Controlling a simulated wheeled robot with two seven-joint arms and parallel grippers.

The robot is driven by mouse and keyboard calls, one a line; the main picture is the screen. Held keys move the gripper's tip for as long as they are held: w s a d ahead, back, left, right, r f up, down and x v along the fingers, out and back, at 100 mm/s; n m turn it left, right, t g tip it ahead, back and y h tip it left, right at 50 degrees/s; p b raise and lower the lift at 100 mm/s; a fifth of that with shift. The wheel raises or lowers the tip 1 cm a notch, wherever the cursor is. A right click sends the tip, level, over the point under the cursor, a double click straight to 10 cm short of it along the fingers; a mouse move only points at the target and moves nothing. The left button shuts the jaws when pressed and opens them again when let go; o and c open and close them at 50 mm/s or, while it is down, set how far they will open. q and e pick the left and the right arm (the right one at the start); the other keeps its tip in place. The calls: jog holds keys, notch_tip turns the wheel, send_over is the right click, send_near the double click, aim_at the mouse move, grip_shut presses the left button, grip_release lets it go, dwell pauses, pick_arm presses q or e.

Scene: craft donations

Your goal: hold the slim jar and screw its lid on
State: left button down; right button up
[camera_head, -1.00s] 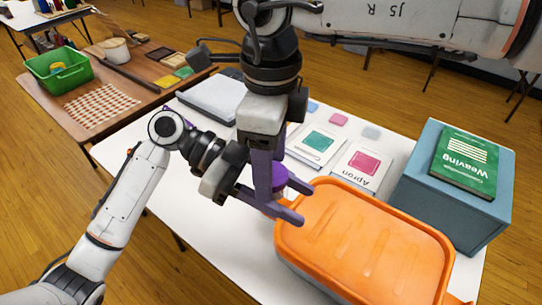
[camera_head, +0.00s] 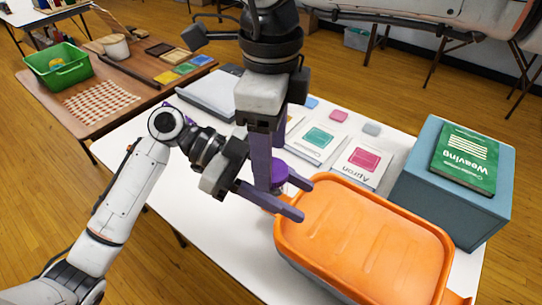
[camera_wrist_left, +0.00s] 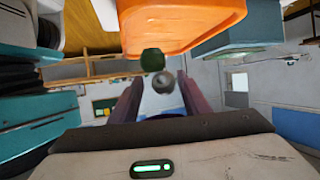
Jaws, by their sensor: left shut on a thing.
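A purple round piece (camera_head: 280,173), which looks like the lid or top of the slim jar, sits between my left gripper's fingers. My left gripper (camera_head: 298,199) reaches in from the left, low over the table, and is shut on the jar. The jar's body is hidden by the fingers. My right gripper (camera_head: 268,186) points down from above, its purple fingers beside the round piece; whether it grips it cannot be told. In the left wrist view, the left fingers (camera_wrist_left: 157,92) stand apart, with small dark green and grey round shapes between them that I cannot identify.
An orange-lidded bin (camera_head: 435,228) stands just right of the grippers. Behind are a blue box (camera_head: 425,150) with a green Weaving book (camera_head: 465,158), and pattern packets (camera_head: 362,160). The white table (camera_head: 215,230) is clear in front. A brown table (camera_head: 60,118) is at the left.

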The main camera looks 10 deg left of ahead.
notch_tip(320, 180, up, 2)
jog(key=shift+r, duration=0.25)
jog(key=o, duration=0.6)
notch_tip(320, 180, up, 12)
dwell(0.3)
